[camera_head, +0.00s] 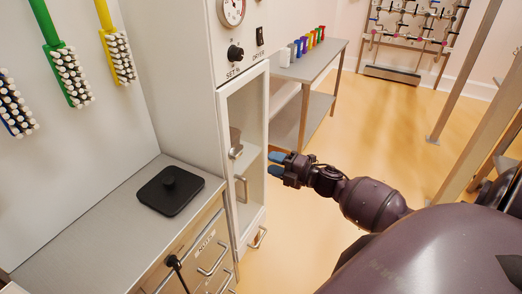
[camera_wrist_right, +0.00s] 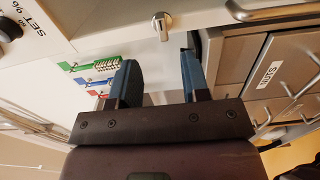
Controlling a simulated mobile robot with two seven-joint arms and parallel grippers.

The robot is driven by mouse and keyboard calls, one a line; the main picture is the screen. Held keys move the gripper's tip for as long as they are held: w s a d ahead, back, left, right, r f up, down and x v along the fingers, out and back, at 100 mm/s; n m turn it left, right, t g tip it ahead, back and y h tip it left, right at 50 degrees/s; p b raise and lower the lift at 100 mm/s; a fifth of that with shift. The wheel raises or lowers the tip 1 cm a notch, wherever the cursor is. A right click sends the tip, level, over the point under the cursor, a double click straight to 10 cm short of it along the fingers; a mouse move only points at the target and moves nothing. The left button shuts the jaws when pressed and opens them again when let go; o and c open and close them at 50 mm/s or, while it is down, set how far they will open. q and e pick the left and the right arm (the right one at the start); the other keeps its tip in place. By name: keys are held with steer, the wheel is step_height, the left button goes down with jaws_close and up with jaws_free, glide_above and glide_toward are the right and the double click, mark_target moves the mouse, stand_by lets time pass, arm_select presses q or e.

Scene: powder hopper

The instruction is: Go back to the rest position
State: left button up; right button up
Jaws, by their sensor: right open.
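My right gripper (camera_head: 275,163) reaches in from the right in the head view, in front of the tall white cabinet's glass door (camera_head: 247,150). Its two blue fingers stand apart with nothing between them. The right wrist view shows the same open fingers (camera_wrist_right: 159,58), with a small metal knob (camera_wrist_right: 161,25) beyond the gap. The fingers look apart from the door and its handles, though the exact distance is hard to tell. My left gripper is not in view.
A side table (camera_head: 310,62) with coloured items stands behind the cabinet. The floor between is open.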

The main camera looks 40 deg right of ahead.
steer(key=s+a+f+m+g+h, duration=0.2)
steer(key=s+a+f+m+h, duration=0.1)
steer(key=s+a+f+m, duration=0.4)
steer(key=s+a+f+m+g+h, duration=0.2)
steer(key=s+a+f+m+h, duration=0.2)
steer(key=s+a+f+m, duration=0.3)
steer(key=s+a+m, duration=0.2)
steer(key=s+m, duration=0.3)
steer(key=m, duration=0.2)
steer(key=shift+s+a+f+g, duration=0.15)
steer(key=shift+s+f+g, duration=0.15)
steer(key=shift+f+g, duration=0.1)
steer(key=shift+w, duration=0.1)
